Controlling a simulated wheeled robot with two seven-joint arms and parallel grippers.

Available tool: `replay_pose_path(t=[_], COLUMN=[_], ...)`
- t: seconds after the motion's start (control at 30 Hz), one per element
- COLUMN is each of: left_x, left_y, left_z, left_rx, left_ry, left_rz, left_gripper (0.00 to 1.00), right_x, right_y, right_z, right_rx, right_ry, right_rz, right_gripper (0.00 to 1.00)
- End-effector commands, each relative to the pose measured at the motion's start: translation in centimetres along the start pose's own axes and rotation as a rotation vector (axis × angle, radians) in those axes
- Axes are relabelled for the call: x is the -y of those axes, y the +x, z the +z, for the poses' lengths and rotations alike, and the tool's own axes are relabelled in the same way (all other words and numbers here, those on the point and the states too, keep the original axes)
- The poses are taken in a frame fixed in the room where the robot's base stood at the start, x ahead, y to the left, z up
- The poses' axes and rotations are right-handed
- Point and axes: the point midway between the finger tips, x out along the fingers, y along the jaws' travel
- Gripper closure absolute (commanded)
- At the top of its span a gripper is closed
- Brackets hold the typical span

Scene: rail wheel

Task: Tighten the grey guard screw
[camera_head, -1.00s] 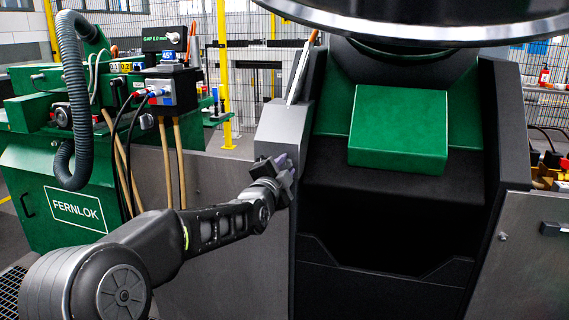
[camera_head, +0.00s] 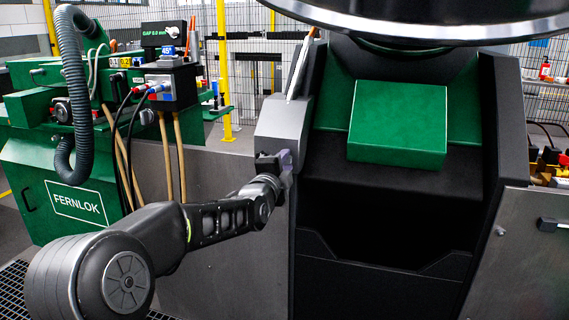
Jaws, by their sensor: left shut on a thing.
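A grey guard (camera_head: 283,132) stands at the left edge of the dark machine housing, below the big wheel. My left gripper (camera_head: 282,165) is at the lower part of this guard, with its fingers against or very near its face. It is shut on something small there. The grey guard screw itself is hidden by the fingers, so I cannot make out its head or how far in it sits. My right gripper is not in view.
The large dark wheel (camera_head: 420,18) hangs over the housing. A green block (camera_head: 398,124) sits in the middle of the housing above a dark opening. A green FERNLOK machine (camera_head: 75,190) with hoses and cables stands at the left. A metal panel (camera_head: 525,250) is at right.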

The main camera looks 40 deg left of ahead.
Motion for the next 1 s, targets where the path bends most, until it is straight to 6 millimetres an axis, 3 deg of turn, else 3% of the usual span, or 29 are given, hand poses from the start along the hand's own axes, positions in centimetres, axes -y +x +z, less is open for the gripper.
replay_pose_path(t=[0.3, 0.63, 1.0], left_x=[-0.1, 0.1, 0.2], left_y=[0.0, -0.4, -5.7], left_z=[0.0, 0.0, 0.0], left_rx=[-0.001, 0.000, 0.000], left_ry=[-0.001, -0.001, -0.001], left_rz=[0.001, 0.000, -0.001], left_gripper=[0.51, 0.51, 0.51], right_x=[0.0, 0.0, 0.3], right_y=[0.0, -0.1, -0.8], right_z=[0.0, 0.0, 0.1], right_rx=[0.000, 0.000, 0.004], right_ry=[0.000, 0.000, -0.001], right_rz=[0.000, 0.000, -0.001], right_gripper=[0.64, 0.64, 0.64])
